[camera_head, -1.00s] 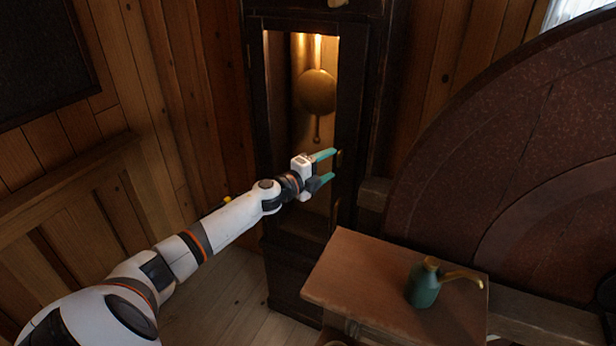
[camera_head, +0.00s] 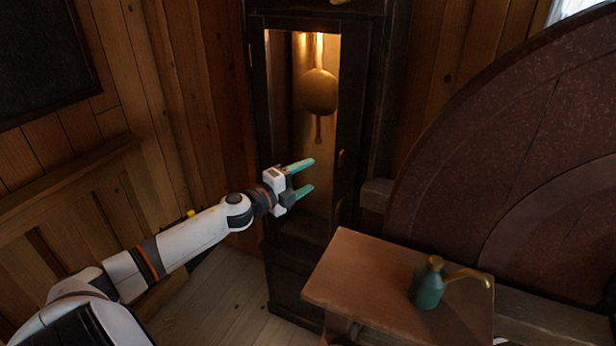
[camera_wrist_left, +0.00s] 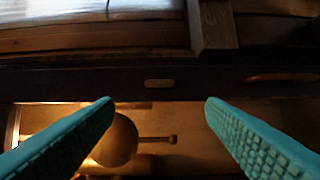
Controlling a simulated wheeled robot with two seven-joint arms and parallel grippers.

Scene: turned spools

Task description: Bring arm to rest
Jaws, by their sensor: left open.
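My left gripper (camera_head: 308,176) is open and empty, with two teal fingers. It is in front of the tall dark clock case (camera_head: 355,120), apart from it in the head view. The clock's lit window shows a brass pendulum (camera_head: 318,92) above the gripper. In the left wrist view the teal fingers (camera_wrist_left: 158,100) stand wide apart with nothing between them. The pendulum bob (camera_wrist_left: 115,140) shows beyond them, lying sideways in that view. My right gripper is not in view.
A small wooden table (camera_head: 350,270) stands at the lower right with a green oil can (camera_head: 427,286) with a brass spout on it. A large dark round wheel (camera_head: 500,150) stands behind it. Wood-panelled walls (camera_head: 160,80) close off the left. The floor (camera_head: 225,295) below the arm looks clear.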

